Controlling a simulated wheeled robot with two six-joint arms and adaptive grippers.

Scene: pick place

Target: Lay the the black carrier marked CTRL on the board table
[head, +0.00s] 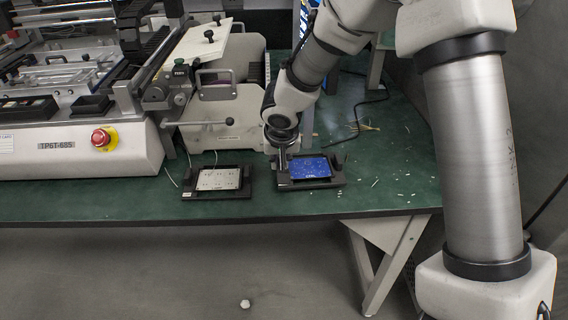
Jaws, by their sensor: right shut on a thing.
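The black carrier (325,183) with a blue board in it is at the middle of the green bench, near its front edge. Small light lettering shows on the blue board, too small to read surely. My right gripper (283,170) reaches down from above and is shut on the left side of this carrier. The carrier looks level; I cannot tell whether it rests on the bench or is just above it. My left gripper is out of view. Which surface is the board table is not clear; a flat framed plate (58,78) shows on the machine at the left.
A second black carrier (217,195) with a pale board lies just left of the held one. The white machine (60,150) with a red button (101,138) fills the left of the green bench (400,150). Pale scraps and a cable lie on the right.

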